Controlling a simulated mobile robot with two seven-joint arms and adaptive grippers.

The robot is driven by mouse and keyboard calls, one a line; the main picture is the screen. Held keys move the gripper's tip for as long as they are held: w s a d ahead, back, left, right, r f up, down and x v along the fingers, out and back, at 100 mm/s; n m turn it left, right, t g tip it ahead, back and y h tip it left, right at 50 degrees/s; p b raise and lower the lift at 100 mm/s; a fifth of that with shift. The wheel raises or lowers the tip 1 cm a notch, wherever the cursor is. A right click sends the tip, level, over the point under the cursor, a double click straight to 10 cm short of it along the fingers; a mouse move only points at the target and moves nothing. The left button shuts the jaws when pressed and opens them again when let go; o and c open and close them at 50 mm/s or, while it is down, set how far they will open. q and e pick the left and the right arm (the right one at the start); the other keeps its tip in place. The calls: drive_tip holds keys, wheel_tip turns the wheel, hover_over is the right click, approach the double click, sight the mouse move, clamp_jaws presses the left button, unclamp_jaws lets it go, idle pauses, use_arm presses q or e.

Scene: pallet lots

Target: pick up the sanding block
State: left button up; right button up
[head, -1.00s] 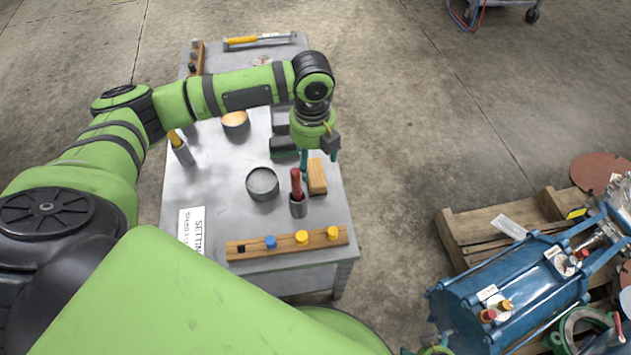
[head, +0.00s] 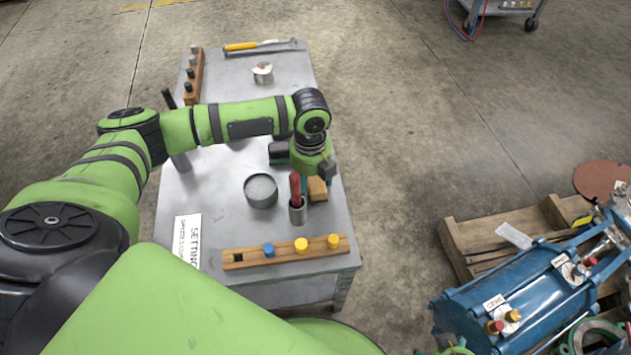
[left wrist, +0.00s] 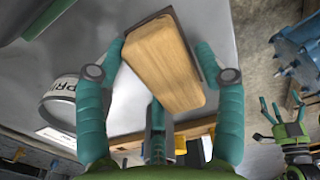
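The sanding block (head: 317,188) is a wooden block with rounded edges and a dark base. It lies on the grey table, partly covered by my left gripper in the head view. In the left wrist view the block (left wrist: 165,65) sits between the teal fingers of my left gripper (left wrist: 160,62), one on each side. They look spread and close to its sides; firm contact cannot be made out. My right gripper (left wrist: 284,112) shows at the right of the wrist view, away from the table, its fingers spread and empty.
A wooden rack (head: 285,252) with coloured plugs lies along the near edge. A pallet (head: 480,235) with a blue machine is at right.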

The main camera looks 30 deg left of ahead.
use_arm(q)
drive_tip(key=c, duration=0.5)
drive_tip(key=shift+o, duration=0.2)
drive_tip(key=shift+r, duration=0.3)
wheel_tip(320, 180, up, 10)
drive_tip(key=p, duration=0.2)
drive_tip(key=shift+f+p, duration=0.25)
drive_tip(key=shift+p, duration=0.15)
use_arm(e)
drive_tip(key=s+f, duration=0.3)
drive_tip(key=f, duration=0.3)
drive_tip(key=shift+d+f, duration=0.15)
drive_tip(key=shift+f, duration=0.1)
